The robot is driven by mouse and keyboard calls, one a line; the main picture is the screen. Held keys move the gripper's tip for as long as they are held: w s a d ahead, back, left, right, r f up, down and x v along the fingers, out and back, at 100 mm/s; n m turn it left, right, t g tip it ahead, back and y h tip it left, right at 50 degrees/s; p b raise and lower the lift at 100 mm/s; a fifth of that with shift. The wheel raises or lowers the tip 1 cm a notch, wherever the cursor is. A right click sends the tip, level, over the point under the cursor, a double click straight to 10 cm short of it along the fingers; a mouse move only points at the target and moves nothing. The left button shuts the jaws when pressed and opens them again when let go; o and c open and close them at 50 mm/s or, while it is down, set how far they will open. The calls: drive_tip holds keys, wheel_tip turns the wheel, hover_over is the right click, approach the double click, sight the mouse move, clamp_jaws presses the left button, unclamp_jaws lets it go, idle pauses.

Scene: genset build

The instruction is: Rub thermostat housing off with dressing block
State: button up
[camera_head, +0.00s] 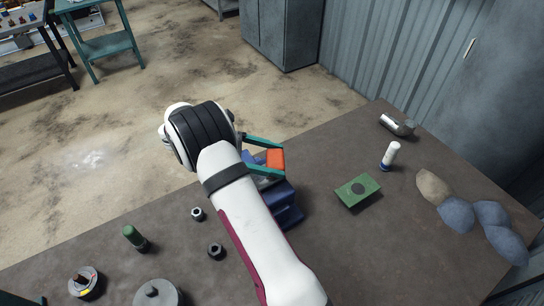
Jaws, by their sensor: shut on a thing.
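My gripper (277,161) has teal fingers and is shut on an orange block (276,157), which looks like the dressing block. It holds the block above or against a blue vise-like fixture (287,205) on the table. My arm covers much of this fixture. I cannot tell whether the block touches anything below it. I cannot identify the thermostat housing for certain; any part held in the fixture is mostly hidden by my gripper and arm.
Right of the fixture lie a green plate (351,194) with a dark disc, a white bottle (391,153), a grey-and-white cylinder (403,127) and beige and blue rags (457,213). Left of my arm stand a green cylinder (134,236), small dark parts (216,251) and round parts (156,294).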

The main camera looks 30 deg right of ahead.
sight(272, 158)
drive_tip(key=shift+f, duration=0.5)
drive_tip(key=shift+a+r, duration=0.1)
drive_tip(key=shift+a, duration=1.35)
drive_tip(key=shift+a+f, duration=0.2)
drive_tip(key=shift+a, duration=2.45)
drive_tip(key=shift+d+r, duration=0.2)
drive_tip(key=shift+d, duration=2.65)
drive_tip(key=shift+d+f, duration=0.15)
drive_tip(key=shift+d, duration=1.15)
drive_tip(key=shift+r, duration=3.55)
